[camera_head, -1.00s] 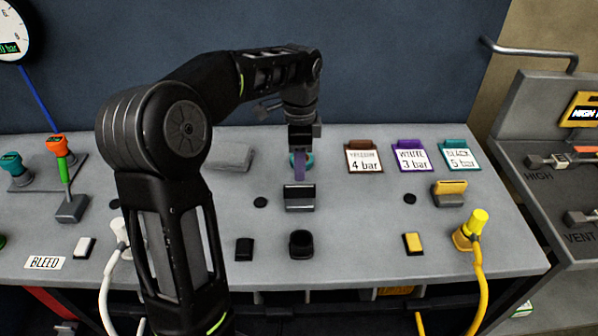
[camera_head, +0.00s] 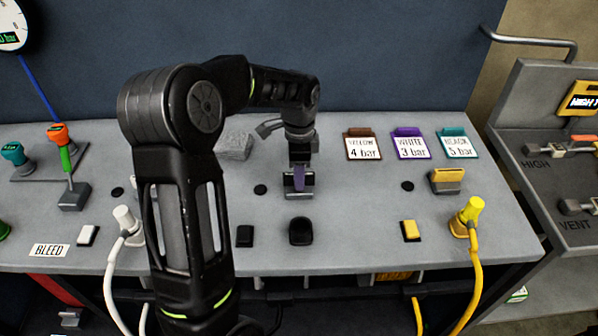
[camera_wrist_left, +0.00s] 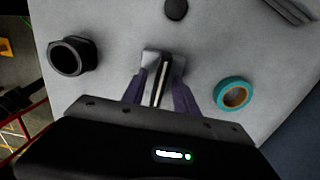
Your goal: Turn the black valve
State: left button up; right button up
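The black valve (camera_head: 300,194), a small block with a dark top and silver-grey faces, stands on the grey bench behind an open black port (camera_head: 300,231). My left gripper (camera_head: 298,176) points down at it, with purple fingers at the valve. In the left wrist view the valve (camera_wrist_left: 161,72) lies between the two spread fingers (camera_wrist_left: 160,86), one on each side. I cannot tell whether they touch it. The gripper partly hides the valve in the head view. My right gripper is out of view.
A yellow valve (camera_head: 447,181) and yellow hose plug (camera_head: 468,218) stand to the right. Label cards (camera_head: 411,145) stand at the back. A teal ring (camera_wrist_left: 235,93) lies beside the valve. A white hose plug (camera_head: 125,217) is beside my left arm.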

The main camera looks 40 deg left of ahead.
pick_arm(q)
jog(key=shift+f, duration=0.1)
jog(key=shift+c, duration=0.4)
grip_shut()
